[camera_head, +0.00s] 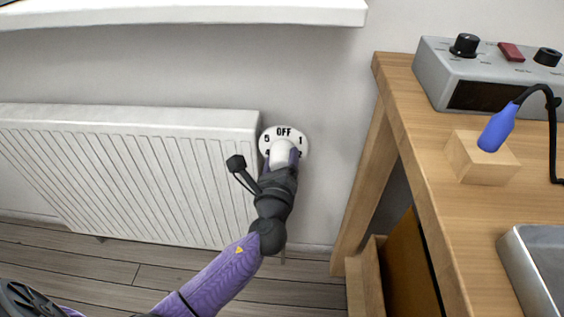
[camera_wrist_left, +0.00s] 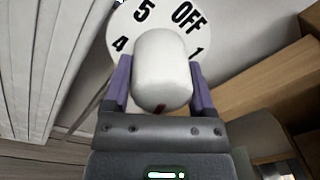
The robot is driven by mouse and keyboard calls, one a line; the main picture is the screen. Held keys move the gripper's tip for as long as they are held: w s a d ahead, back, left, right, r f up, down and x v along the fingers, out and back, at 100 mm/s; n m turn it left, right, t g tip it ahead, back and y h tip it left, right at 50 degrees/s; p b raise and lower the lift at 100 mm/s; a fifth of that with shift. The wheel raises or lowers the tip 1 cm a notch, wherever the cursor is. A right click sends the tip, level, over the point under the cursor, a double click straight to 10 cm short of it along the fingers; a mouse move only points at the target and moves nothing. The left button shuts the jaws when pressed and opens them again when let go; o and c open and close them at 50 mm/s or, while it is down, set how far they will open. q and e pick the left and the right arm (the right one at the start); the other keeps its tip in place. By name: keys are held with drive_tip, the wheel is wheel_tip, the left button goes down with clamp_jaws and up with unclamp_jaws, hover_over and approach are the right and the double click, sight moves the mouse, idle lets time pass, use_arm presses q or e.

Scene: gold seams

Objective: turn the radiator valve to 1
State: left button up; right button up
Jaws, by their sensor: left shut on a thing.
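The radiator valve has a round white dial plate (camera_head: 269,134) on the wall by the radiator's right end. OFF is at its top, 5 at left and 1 at right. Its white knob (camera_head: 281,153) also shows in the left wrist view (camera_wrist_left: 162,70), where 4 is visible too. A small red mark (camera_wrist_left: 160,108) shows at the knob's lower edge there, on the side away from 5 and OFF; which number it faces is hidden. My left gripper (camera_head: 281,159) is shut on the knob, one purple finger on each side (camera_wrist_left: 162,88). My right gripper is out of view.
The white radiator (camera_head: 130,170) is left of the valve. A wooden bench (camera_head: 440,205) stands at right, with a grey control box (camera_head: 490,75), a blue-handled tool (camera_head: 497,128) in a wooden block (camera_head: 478,160), and a metal tray (camera_head: 530,260). A white sill (camera_head: 180,14) juts out above.

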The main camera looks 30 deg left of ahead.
use_arm(q)
drive_tip(key=n+b, duration=0.1)
drive_tip(key=n, duration=0.1)
drive_tip(key=shift+f+n, duration=0.2)
drive_tip(key=shift+n, duration=0.2)
drive_tip(key=n+b, duration=0.1)
drive_tip(key=n, duration=0.1)
drive_tip(key=shift+n, duration=0.4)
drive_tip(key=n+b, duration=0.1)
drive_tip(key=n, duration=0.3)
drive_tip(key=shift+n+y+b, duration=0.3)
drive_tip(key=shift+n, duration=0.1)
drive_tip(key=n+b, duration=0.1)
drive_tip(key=n, duration=0.2)
drive_tip(key=shift+d+n, duration=0.1)
drive_tip(key=shift+n, duration=1.2)
drive_tip(key=shift+r+n, duration=0.1)
drive_tip(key=shift+n, duration=0.7)
drive_tip(key=shift+n+y+b, duration=0.3)
drive_tip(key=shift+n+b, duration=0.05)
drive_tip(key=shift+n, duration=0.95)
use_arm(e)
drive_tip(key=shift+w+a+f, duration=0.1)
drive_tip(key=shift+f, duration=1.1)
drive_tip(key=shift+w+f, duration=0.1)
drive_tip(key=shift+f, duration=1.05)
